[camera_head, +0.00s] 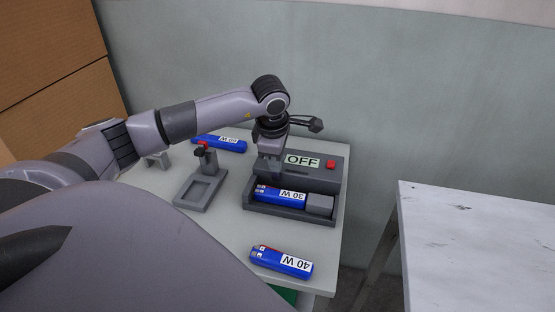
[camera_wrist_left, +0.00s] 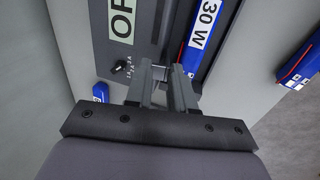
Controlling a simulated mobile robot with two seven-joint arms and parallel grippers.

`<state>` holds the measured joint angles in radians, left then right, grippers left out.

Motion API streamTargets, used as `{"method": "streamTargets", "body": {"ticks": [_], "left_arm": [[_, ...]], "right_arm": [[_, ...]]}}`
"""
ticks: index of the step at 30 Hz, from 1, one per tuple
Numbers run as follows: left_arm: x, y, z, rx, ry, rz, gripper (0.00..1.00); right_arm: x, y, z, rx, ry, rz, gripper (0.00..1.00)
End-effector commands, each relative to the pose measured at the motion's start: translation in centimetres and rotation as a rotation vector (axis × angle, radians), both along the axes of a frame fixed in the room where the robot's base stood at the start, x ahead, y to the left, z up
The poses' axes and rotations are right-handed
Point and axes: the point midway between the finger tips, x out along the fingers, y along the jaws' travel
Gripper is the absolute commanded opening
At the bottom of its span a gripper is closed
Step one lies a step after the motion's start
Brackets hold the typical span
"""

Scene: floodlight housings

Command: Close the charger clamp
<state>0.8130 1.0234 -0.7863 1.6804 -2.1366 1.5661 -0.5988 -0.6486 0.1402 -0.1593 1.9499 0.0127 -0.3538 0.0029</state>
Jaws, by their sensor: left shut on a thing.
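The grey charger (camera_head: 292,215) stands on the table, with an OFF label and a red button (camera_head: 330,164) on its back panel. A blue 30 W battery (camera_head: 280,195) lies in its front slot, and a grey block (camera_head: 320,204) sits at the battery's right end. My left gripper (camera_head: 268,174) is down at the charger's left end, just behind the battery's end. In the left wrist view its fingers (camera_wrist_left: 165,82) are shut on a small part beside the battery's end, seemingly the charger clamp, mostly hidden by the fingers. My right gripper is not in view.
A blue 40 W battery (camera_head: 281,262) lies near the table's front edge. A 60 W battery (camera_head: 219,143) lies at the back. A second table (camera_head: 475,245) is at the right, across a gap.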

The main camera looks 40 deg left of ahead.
Motion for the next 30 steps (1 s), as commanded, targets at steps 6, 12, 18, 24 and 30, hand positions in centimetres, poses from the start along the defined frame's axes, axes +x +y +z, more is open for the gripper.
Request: {"method": "streamTargets", "body": {"ticks": [6,12,18,24,30], "left_arm": [[-1.1,-0.6,-0.8,0.078,-0.143,-0.004,0.00],[-2.2,-1.3,-1.3,0.119,-0.223,-0.001,0.00],[-3.5,-2.0,-2.3,0.116,-0.217,-0.002,0.00],[-4.3,-2.3,-2.4,0.118,-0.214,0.001,0.15],[-4.2,-2.3,-2.4,0.117,-0.213,0.000,0.45]], "right_arm": [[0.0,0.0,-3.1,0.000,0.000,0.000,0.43],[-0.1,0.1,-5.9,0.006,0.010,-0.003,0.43],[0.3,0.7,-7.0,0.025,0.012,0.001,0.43],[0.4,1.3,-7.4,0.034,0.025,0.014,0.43],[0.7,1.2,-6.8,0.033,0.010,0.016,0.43]]}}
